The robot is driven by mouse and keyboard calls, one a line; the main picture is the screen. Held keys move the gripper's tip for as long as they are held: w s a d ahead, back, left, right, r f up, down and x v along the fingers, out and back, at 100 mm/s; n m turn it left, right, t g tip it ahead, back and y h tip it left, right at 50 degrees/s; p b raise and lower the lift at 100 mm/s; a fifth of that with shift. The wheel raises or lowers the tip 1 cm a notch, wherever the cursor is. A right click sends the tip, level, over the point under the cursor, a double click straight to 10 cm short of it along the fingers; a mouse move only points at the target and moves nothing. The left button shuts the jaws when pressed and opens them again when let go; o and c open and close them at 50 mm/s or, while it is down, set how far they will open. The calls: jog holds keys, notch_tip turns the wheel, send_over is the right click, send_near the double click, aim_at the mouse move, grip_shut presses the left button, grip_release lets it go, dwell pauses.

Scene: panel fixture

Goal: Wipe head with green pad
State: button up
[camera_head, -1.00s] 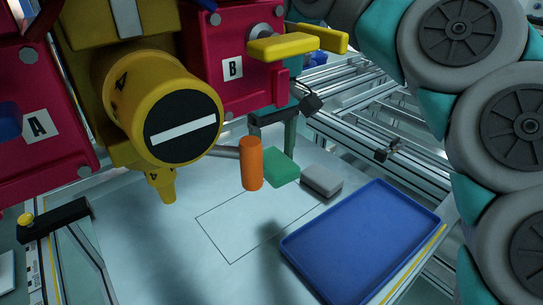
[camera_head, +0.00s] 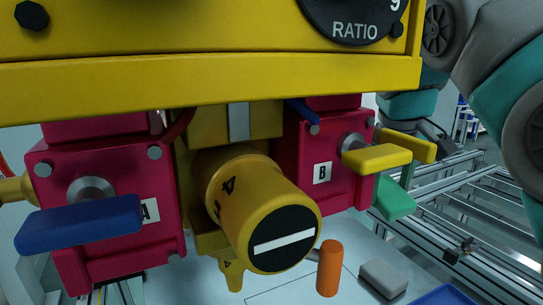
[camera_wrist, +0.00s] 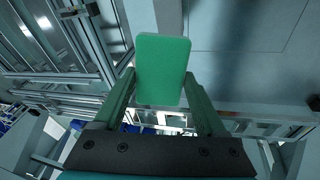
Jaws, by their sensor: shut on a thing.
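The green pad (camera_head: 395,198) is raised above the table, right of the red block marked B, partly behind its edge. In the wrist view the pad (camera_wrist: 162,62) stands between the two green fingers of my gripper (camera_wrist: 160,84), which is shut on it. In the head view my gripper is mostly hidden behind the yellow handle and the red block. The likely head is the yellow cylinder (camera_head: 232,196) with a black face and white bar. It juts out at the middle, apart from the pad.
Red block A (camera_head: 100,190) carries a blue handle (camera_head: 80,224); red block B (camera_head: 312,160) carries a yellow handle (camera_head: 378,159). An orange cylinder (camera_head: 329,268), a grey block (camera_head: 383,278) and a blue tray (camera_head: 444,296) are below. A yellow RATIO panel (camera_head: 200,78) overhangs.

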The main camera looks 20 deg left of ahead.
jog(key=w+d+r+n+t+y+b, duration=0.1)
jog(key=w+d+r+t+b, duration=0.15)
jog(key=d+r+t, duration=1.1)
jog(key=s+d+r, duration=0.4)
jog(key=d+r, duration=0.1)
jog(key=r, duration=0.4)
jog(key=s+d+r, duration=0.4)
jog(key=d+r, duration=0.1)
jog(key=r, duration=0.3)
jog(key=s+d+r, duration=0.4)
jog(key=r, duration=0.5)
jog(key=shift+s+d+r+t, duration=0.2)
jog(key=shift+d+r+t, duration=0.15)
jog(key=shift+d, duration=0.05)
jog(key=shift+s+a, duration=0.15)
